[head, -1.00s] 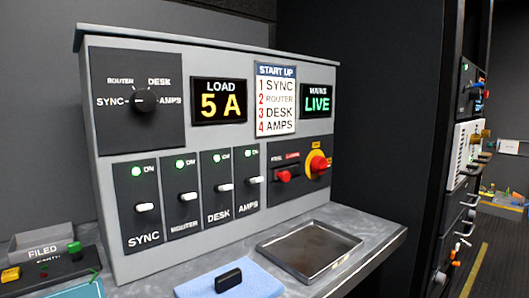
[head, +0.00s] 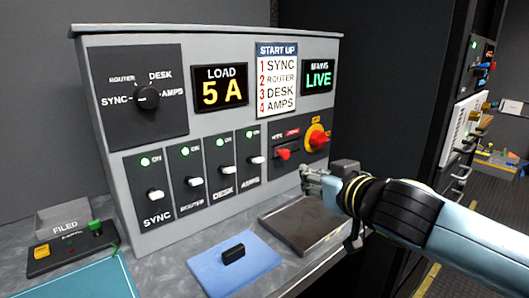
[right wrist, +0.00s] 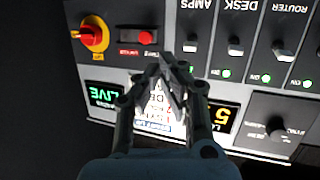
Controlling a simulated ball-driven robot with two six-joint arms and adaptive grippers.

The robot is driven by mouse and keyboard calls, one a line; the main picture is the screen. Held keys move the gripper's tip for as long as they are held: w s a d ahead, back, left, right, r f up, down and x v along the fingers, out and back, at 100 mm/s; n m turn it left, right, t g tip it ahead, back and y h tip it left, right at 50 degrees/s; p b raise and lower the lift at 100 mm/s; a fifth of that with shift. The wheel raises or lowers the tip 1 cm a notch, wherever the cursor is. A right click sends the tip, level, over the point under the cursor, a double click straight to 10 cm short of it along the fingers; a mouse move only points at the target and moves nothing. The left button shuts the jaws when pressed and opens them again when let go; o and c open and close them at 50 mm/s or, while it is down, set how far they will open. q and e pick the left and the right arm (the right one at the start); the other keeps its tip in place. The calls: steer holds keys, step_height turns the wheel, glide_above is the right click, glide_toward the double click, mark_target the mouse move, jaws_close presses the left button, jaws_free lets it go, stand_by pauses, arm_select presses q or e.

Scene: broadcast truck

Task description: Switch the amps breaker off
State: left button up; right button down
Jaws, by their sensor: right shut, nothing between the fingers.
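The amps breaker (head: 256,159) is the rightmost of the row of white toggles on the grey panel. Its green lamp (head: 250,134) is lit beside the ON mark. In the right wrist view the picture is upside down and the amps toggle (right wrist: 190,47) is just beyond my fingertips. My right gripper (head: 308,178) is shut and empty, in front of the panel to the right of the amps breaker and below the red switches. It also shows in the right wrist view (right wrist: 168,60). I cannot tell any contact with the panel. My left gripper is out of view.
The sync (head: 155,194), router (head: 194,181) and desk (head: 225,170) breakers have lit green lamps. The load display (head: 221,87) reads 5 A; mains (head: 318,76) reads LIVE. A red-yellow knob (head: 317,137) is near my arm.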

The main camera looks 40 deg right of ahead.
mark_target(251, 128)
steer(key=w+a+r+n+t+y, duration=0.1)
steer(key=w+r+n+t+y, duration=0.1)
steer(key=w+r+t+y, duration=0.1)
step_height(251, 128, up, 3)
steer(key=shift+w+f+n+y, duration=0.2)
steer(key=shift+w+n+y, duration=0.2)
steer(key=shift+w+y, duration=0.55)
steer(key=shift+s+a, duration=0.1)
steer(key=w+b, duration=0.1)
steer(key=w, duration=0.5)
steer(key=w+b, duration=0.1)
steer(key=w, duration=0.3)
steer(key=shift+a+f+b, duration=0.15)
steer(key=shift+a+b, duration=0.2)
steer(key=shift+s+f, duration=0.2)
steer(key=shift+f, duration=0.4)
steer(key=shift+s+f, duration=0.15)
steer(key=shift+f, duration=0.45)
steer(key=shift+s+f, duration=0.25)
steer(key=shift+f, duration=0.3)
